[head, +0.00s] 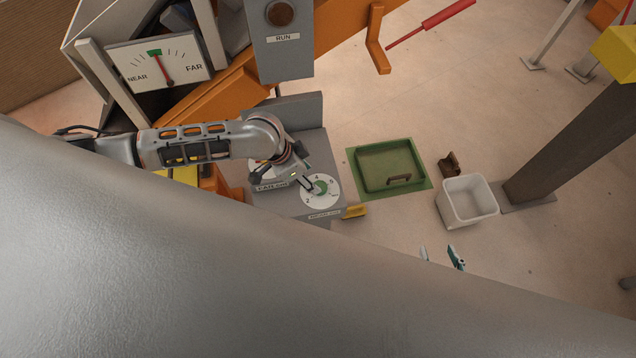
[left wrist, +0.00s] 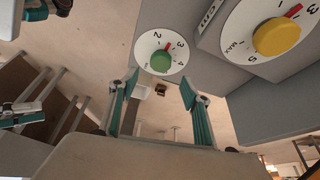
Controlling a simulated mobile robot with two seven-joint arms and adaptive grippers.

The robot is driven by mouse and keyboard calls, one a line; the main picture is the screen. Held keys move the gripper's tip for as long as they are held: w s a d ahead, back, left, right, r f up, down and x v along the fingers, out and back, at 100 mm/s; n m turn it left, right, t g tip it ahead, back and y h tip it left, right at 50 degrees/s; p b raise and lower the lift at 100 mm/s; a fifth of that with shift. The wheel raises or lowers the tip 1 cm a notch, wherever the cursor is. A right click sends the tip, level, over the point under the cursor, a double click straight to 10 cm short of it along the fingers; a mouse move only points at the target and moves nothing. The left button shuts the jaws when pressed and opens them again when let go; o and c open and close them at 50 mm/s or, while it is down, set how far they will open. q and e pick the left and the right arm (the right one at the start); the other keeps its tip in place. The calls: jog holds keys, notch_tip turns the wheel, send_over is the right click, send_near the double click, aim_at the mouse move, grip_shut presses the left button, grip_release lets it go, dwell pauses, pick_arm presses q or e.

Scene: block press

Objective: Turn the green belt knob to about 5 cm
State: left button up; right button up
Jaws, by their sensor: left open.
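The green belt knob (left wrist: 160,61) sits on a white round dial (left wrist: 147,44) on a grey housing. In the left wrist view its red mark points between the 2 and the 3. It also shows in the head view (head: 320,187). My left gripper (head: 308,184) is beside this dial in the head view. In the left wrist view its open, empty fingers (left wrist: 156,101) are apart, with the knob beyond their tips. My right gripper (head: 440,255) shows only its two separated fingertips, with nothing between them; my own body hides the rest.
A yellow knob (left wrist: 277,37) on a larger dial stands close beside the green one. A NEAR/FAR gauge (head: 190,72) has its red needle at the green band. A green tray (head: 357,175) and white bin (head: 470,220) are on the floor to the right.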

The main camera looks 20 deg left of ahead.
pick_arm(q)
jog(key=b+x, duration=0.2)
jog(key=x, duration=0.5)
jog(key=shift+f, duration=0.35)
jog(key=c, duration=1.1)
